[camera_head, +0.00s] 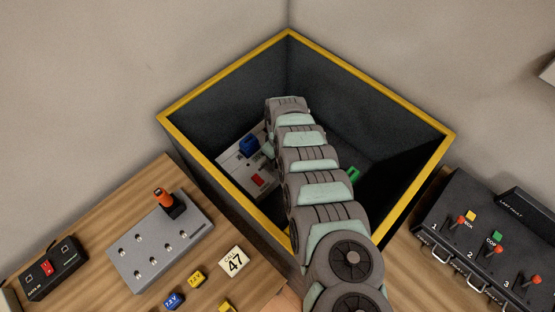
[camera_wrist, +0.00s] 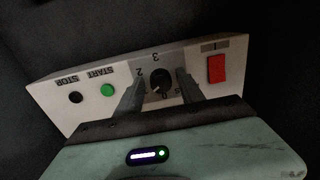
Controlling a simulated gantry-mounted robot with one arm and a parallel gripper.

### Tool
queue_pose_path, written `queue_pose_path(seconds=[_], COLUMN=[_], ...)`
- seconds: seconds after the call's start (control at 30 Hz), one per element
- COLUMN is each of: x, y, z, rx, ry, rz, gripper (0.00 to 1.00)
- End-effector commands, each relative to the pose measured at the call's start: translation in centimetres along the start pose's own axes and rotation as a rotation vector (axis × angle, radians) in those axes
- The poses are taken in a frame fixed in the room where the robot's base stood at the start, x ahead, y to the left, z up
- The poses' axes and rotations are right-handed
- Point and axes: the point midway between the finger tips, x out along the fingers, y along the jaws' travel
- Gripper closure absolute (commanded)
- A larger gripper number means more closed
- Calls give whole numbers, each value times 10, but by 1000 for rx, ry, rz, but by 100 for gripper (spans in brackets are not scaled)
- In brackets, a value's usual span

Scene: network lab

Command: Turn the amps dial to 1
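In the wrist view, a round black dial (camera_wrist: 162,79) sits on a white and grey control panel (camera_wrist: 50,90), seen upside down. A pale mark on the dial points to the lower left; no amps label or 1 is readable. My gripper (camera_wrist: 159,84) is open, with one finger on each side of the dial. I cannot tell whether either finger touches it.
The panel also carries a red switch (camera_wrist: 216,68), a green START button (camera_wrist: 108,90) and a black STOP button (camera_wrist: 75,97). In the head view, my arm reaches into a deep dark bin with a yellow rim (camera_head: 372,80).

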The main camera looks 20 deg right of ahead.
Motion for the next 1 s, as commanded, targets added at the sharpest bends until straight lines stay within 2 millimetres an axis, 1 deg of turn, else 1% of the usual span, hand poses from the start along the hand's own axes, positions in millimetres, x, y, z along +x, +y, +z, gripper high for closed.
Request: queue_pose_path(seconds=[0.07, 0.3, 0.47, 0.57, 0.6, 0.7, 0.8, 1.0], x=[0, -1, -12, -27, -35, -51, -70, -97], y=[0, 0, 0, 1, 2, 0, 2, 2], z=[0, 0, 0, 1, 1, 1, 0, 0], rx=[0, 0, -1, 1, 1, -1, 0, -1], ry=[0, 0, 0, -1, -2, -4, 0, 1], rz=[0, 0, -1, 0, 3, -1, 4, 4], gripper=[48, 48, 48, 48, 48, 48, 48, 48])
